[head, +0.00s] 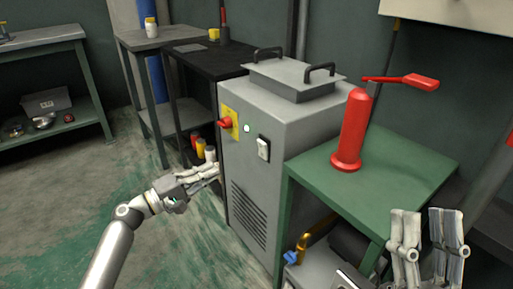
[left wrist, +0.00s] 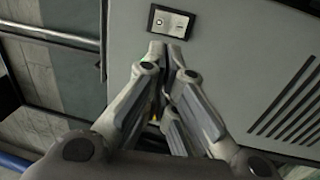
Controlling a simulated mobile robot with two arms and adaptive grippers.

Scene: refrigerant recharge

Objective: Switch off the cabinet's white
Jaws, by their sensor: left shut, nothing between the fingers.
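The grey cabinet (head: 300,128) stands in the middle of the head view. A white rocker switch (head: 263,148) in a black frame is on its front face. In the left wrist view the same switch (left wrist: 171,22) is just beyond my fingertips; I cannot tell its position. My left gripper (head: 212,171) is shut and empty, in front of the cabinet, left of and lower than the switch. It also shows in the left wrist view (left wrist: 166,48), apart from the switch. My right gripper (head: 425,213) is open and empty at the lower right.
A red rotary switch (head: 226,122) on a yellow plate and a lit pale green lamp (head: 247,128) are left of the white switch. A green table (head: 405,165) with a red cylinder (head: 354,130) stands to the right. Floor (head: 75,190) at left is clear.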

